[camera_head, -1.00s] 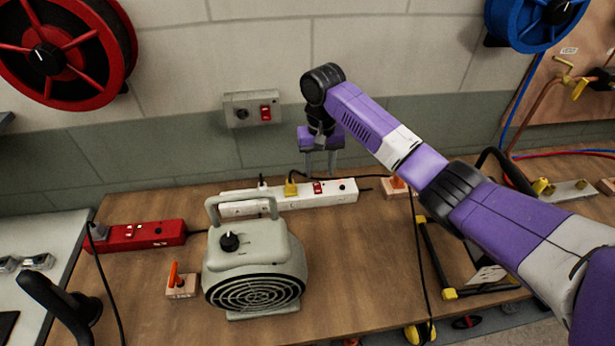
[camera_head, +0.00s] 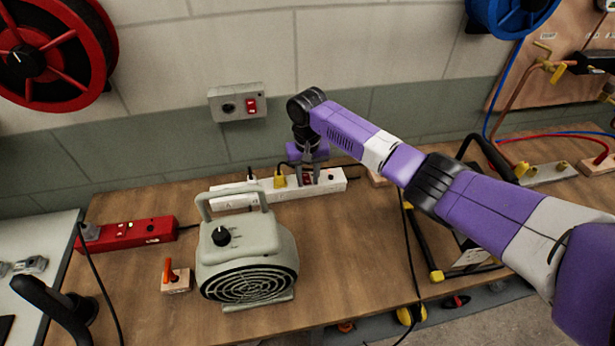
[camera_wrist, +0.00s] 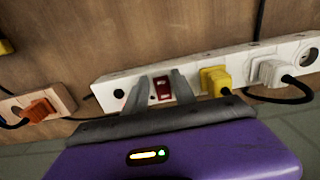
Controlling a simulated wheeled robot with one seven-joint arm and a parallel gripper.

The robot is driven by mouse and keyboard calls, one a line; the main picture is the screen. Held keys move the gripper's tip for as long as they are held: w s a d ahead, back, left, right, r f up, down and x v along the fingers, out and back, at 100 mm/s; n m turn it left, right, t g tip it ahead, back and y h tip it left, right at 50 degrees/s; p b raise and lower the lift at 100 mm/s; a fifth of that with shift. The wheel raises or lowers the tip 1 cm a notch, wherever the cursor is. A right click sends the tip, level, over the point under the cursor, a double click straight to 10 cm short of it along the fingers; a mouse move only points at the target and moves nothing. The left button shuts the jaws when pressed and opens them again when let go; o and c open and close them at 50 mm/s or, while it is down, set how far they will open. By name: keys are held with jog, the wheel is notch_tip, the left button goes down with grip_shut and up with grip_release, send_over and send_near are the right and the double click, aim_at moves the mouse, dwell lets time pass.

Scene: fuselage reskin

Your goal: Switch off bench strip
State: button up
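The white bench power strip (camera_head: 325,183) lies along the back of the wooden bench, with a yellow plug (camera_head: 280,179) and a white plug (camera_wrist: 270,73) in it. Its red rocker switch (camera_wrist: 162,87) shows in the wrist view between the fingers of my gripper (camera_wrist: 159,83). In the head view my gripper (camera_head: 309,178) points down over the strip's right part and largely hides the switch. The two fingers stand apart, one on each side of the switch, with nothing held. I cannot tell whether they touch the strip.
A grey-green fan heater (camera_head: 246,250) stands in front of the strip's left end. A red power strip (camera_head: 130,233) lies at the left. A wall switch box (camera_head: 238,103) is mounted above. A small block with an orange lever (camera_head: 176,280) sits left of the heater.

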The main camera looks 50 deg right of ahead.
grip_shut()
jog(key=shift+w+d+g+b, duration=0.2)
jog(key=shift+g+b, duration=0.2)
jog(key=shift+b, duration=0.3)
jog(key=shift+w+d+f+g+y+b, duration=0.15)
jog(key=shift+g+y+b, duration=0.35)
jog(key=shift+b, duration=0.6)
jog(key=shift+r+g+y+b, duration=0.25)
jog(key=shift+g+y+b, duration=0.05)
jog(key=shift+b, duration=0.45)
jog(key=shift+r, duration=0.1)
jog(key=shift+o, duration=1.9)
grip_release()
